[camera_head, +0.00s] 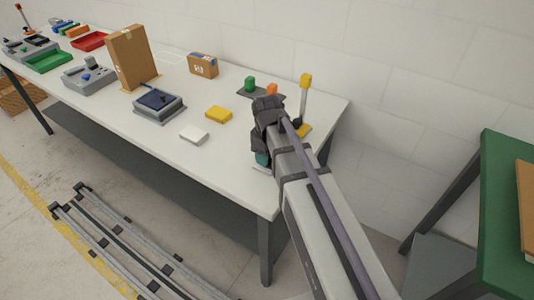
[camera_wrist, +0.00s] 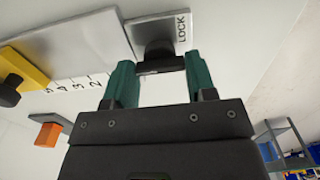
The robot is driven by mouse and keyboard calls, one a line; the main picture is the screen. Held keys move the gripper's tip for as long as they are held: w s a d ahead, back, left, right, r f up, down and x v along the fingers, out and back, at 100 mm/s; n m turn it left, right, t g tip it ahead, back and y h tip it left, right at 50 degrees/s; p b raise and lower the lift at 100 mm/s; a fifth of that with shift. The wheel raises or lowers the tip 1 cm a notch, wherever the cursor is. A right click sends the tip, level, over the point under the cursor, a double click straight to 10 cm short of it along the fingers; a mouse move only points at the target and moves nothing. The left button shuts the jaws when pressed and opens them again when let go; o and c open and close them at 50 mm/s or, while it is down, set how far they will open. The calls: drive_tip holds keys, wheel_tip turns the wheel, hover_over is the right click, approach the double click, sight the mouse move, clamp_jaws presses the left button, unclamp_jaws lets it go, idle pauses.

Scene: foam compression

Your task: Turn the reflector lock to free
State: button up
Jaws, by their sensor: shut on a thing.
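The reflector lock is a black knob (camera_wrist: 160,58) on a pale grey plate (camera_wrist: 166,26) marked LOCK, at the top middle of the wrist view. My gripper (camera_wrist: 157,70) has its two teal fingers on either side of the knob and is shut on it. The knob's turn angle is hard to tell, as only part of it shows. In the head view my gripper (camera_head: 262,158) is at the right end of the white table, and my arm hides the knob.
Beside the lock plate lie a scale with numbers (camera_wrist: 75,85) and a yellow part (camera_wrist: 18,68) with a black knob. An orange block (camera_wrist: 48,134) is nearby. In the head view, a yellow-topped post (camera_head: 304,98) stands close behind my gripper. White (camera_head: 194,134) and yellow (camera_head: 218,114) blocks lie left.

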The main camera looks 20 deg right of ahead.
idle(0.4)
drive_tip(key=o, duration=0.9)
drive_tip(key=shift+o, duration=0.2)
drive_tip(key=shift+r, duration=0.1)
wheel_tip(320, 180, up, 11)
drive_tip(key=p, duration=1.1)
drive_tip(key=shift+f, duration=0.2)
